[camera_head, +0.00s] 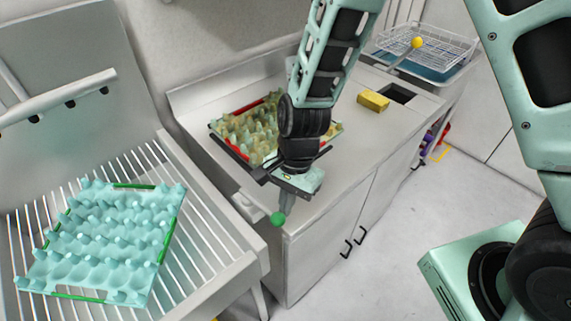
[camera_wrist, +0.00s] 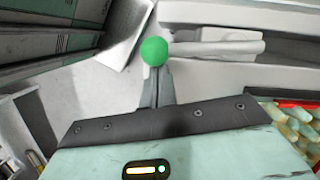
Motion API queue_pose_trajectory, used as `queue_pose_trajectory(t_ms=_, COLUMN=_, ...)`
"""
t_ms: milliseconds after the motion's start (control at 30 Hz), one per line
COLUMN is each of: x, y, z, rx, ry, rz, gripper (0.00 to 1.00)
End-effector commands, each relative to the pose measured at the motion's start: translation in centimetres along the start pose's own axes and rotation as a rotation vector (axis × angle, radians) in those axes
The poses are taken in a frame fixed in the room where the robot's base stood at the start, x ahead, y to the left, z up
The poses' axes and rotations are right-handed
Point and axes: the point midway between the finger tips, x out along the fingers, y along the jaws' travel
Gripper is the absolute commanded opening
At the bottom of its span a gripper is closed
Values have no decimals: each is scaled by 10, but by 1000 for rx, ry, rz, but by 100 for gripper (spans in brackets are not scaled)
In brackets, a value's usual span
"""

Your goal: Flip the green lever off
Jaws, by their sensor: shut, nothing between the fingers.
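The lever's round green knob (camera_head: 277,218) shows at the front left corner of the counter, beside a pale cylindrical fitting. In the wrist view the green knob (camera_wrist: 154,51) sits just past my fingertips, with a pale horizontal bar (camera_wrist: 225,49) to its right. My gripper (camera_head: 282,210) points down at the knob, fingers shut together with nothing between them. In the wrist view the closed fingers (camera_wrist: 157,76) reach up to the knob's lower edge. They touch it or are very close; I cannot tell which.
A dirty egg tray with a red edge (camera_head: 243,153) lies on the counter behind my arm. A yellow sponge (camera_head: 373,100) lies near the sink opening (camera_head: 397,93). A teal egg tray (camera_head: 72,266) rests on the slatted rack (camera_head: 215,248) at left.

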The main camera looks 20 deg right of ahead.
Motion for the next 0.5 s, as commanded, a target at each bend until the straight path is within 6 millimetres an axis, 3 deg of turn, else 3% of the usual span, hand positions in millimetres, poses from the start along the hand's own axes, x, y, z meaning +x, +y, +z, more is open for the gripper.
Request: queue_pose_trajectory(t_ms=500, x=3, y=1, z=10, rx=-7, ry=-1, rz=3, gripper=0)
